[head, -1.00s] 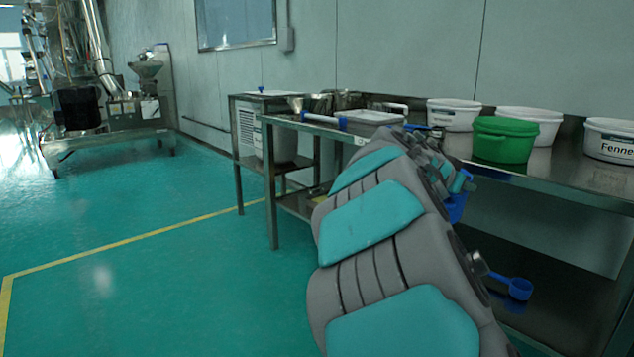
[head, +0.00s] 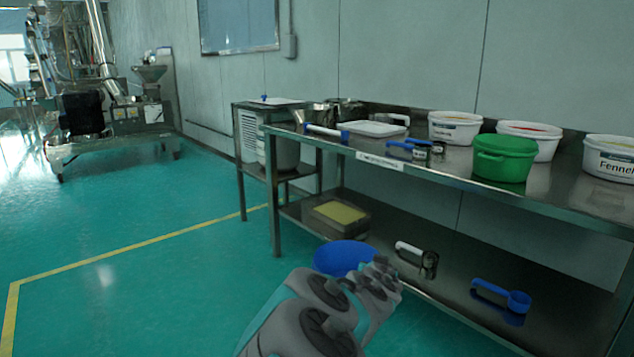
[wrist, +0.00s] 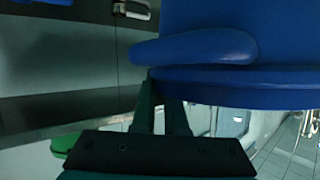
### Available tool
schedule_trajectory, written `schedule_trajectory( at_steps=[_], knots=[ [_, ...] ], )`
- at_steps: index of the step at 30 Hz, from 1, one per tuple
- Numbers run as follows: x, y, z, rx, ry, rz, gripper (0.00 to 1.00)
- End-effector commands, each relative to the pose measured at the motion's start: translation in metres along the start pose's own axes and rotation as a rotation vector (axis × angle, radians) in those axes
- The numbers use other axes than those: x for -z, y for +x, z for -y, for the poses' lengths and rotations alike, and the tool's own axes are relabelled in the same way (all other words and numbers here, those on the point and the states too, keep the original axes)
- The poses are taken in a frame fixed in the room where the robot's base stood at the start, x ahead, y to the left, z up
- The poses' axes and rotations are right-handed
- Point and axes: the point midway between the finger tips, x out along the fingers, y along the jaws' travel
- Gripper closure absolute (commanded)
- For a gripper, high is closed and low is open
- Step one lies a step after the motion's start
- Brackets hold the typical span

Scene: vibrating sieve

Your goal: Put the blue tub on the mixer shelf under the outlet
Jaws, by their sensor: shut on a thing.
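The blue tub (head: 343,258) is in the head view, in front of the steel table and beside its lower shelf. My gripper (head: 376,268) is at its near right side; my wrist and arm hide part of the tub. In the wrist view the tub (wrist: 240,85) fills the upper right, and my gripper (wrist: 165,105) is shut on its rim or handle. A steel machine (head: 120,115) on a low frame stands far back left, possibly the mixer. I cannot make out a shelf or an outlet on it.
The steel table (head: 470,178) runs along the wall on the right. It carries a green tub (head: 503,160), several white tubs and scoops. A blue scoop (head: 515,300) lies on its lower shelf. The green floor (head: 140,215) at left is clear, with a yellow line.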

Motion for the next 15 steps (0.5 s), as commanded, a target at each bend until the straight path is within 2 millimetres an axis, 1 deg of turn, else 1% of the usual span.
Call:
schedule_trajectory(
  at_steps=[1,6,9,12,15],
  knots=[
    [-0.012,0.010,-0.003,0.013,-0.012,0.007,1.00],
    [-0.052,0.038,-0.006,0.098,-0.053,0.016,1.00],
    [-0.072,0.049,-0.007,0.149,-0.070,0.022,1.00],
    [-0.089,0.056,-0.006,0.192,-0.081,0.027,1.00],
    [-0.098,0.060,-0.006,0.221,-0.087,0.029,1.00]
  ],
)
